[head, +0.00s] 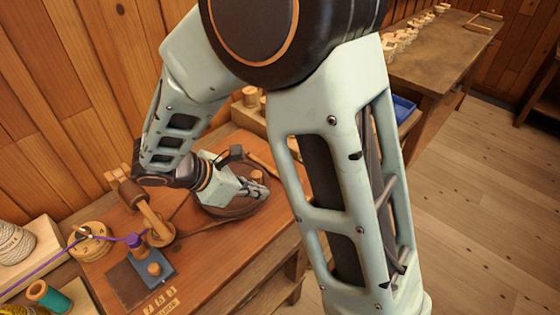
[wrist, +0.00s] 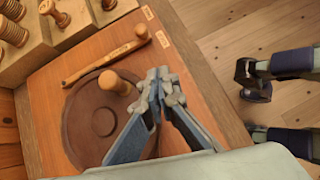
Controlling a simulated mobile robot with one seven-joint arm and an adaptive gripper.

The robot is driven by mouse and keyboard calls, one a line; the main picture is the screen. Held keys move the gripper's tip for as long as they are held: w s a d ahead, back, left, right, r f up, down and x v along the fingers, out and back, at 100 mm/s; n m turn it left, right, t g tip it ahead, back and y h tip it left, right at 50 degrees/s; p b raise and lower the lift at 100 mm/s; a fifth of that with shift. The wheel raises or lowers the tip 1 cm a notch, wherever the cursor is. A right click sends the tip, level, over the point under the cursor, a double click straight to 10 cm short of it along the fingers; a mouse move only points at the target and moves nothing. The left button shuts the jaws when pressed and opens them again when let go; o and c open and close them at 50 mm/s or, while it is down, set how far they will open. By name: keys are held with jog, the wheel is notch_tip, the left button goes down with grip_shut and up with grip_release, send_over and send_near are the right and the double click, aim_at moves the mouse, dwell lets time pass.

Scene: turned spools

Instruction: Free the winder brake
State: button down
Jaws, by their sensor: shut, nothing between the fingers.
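My gripper (wrist: 160,88) is shut and empty, its fingertips together over the right edge of a dark round wheel (wrist: 84,130). The wheel's upright wooden knob (wrist: 115,82) stands just left of the fingertips, apart from them in the wrist view. A wooden lever (wrist: 105,55) with a thick rounded end lies beyond the wheel, beside two small labels (wrist: 164,39) whose words I cannot read; it may be the brake. In the head view my gripper (head: 262,190) is low over the wheel (head: 215,211), partly hiding it and the knob (head: 257,177).
The winder's wooden arm (head: 152,218) and purple thread (head: 134,240) stand left of the wheel. A blue block (head: 152,276) with a wooden knob is in front. A rack of wooden spools (wrist: 65,30) stands at the bench's back.

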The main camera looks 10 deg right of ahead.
jog(key=shift+w+a+r+n+t, duration=0.3)
jog(key=shift+w+a+r+n, duration=0.2)
jog(key=shift+w+a, duration=0.15)
jog(key=shift+d+f, duration=0.1)
jog(key=x, duration=1)
jog(key=shift+d+f, duration=0.15)
jog(key=shift+w+d, duration=0.3)
jog(key=shift+d, duration=0.25)
jog(key=shift+w+d, duration=0.25)
jog(key=shift+d, duration=0.3)
jog(key=shift+w+d, duration=0.3)
jog(key=shift+d, duration=0.2)
jog(key=shift+d, duration=0.1)
